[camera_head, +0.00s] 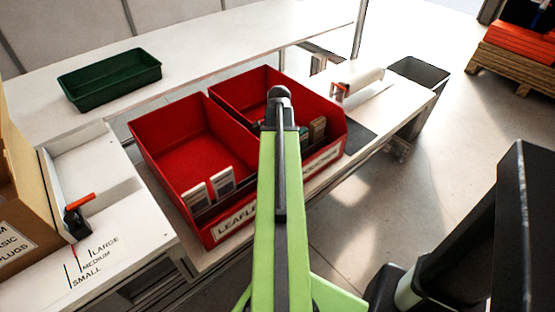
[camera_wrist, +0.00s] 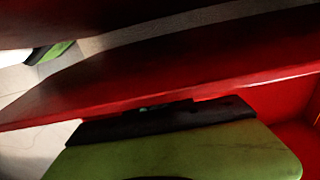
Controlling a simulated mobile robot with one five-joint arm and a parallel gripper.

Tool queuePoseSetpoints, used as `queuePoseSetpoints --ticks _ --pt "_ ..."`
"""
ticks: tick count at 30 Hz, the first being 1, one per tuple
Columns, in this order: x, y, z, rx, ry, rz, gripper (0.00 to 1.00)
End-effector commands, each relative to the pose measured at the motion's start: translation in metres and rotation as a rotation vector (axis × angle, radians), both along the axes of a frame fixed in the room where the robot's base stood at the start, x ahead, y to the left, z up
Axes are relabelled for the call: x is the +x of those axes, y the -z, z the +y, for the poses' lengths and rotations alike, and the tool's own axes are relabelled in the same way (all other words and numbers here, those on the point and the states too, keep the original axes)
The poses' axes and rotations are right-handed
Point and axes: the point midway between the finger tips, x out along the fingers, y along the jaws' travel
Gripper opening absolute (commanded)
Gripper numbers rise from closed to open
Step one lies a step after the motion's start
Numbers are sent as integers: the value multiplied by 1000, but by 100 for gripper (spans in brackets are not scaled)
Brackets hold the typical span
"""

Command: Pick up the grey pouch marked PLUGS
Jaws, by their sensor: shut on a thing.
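I cannot pick out a grey pouch marked PLUGS in either view. My green arm reaches over the right red bin (camera_head: 235,90), and its end hides part of the bin. In the wrist view, a green part of my gripper with a dark edge (camera_wrist: 165,122) lies close against a red wall. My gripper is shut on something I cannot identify. A brownish item (camera_head: 318,130) and a greenish one stand at the front of the right bin, right of my arm.
The left red bin (camera_head: 170,150) holds pale upright items (camera_head: 222,180) at its front. A green tray (camera_head: 110,78) sits on the back shelf. A cardboard box (camera_head: 12,210) stands at the left, a grey bin (camera_head: 420,73) at the right. Open floor lies right of the bench.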

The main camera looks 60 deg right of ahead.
Motion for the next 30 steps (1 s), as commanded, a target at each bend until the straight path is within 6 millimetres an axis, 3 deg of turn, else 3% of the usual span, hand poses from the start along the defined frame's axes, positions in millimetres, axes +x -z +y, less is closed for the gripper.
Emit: queuePoseSetpoints --ticks 17,23,30 --pt "-1 -10 0 0 1 0 0" --pt "-1 -33 -1 0 1 0 0" --pt "-1 -81 -1 0 2 0 0"
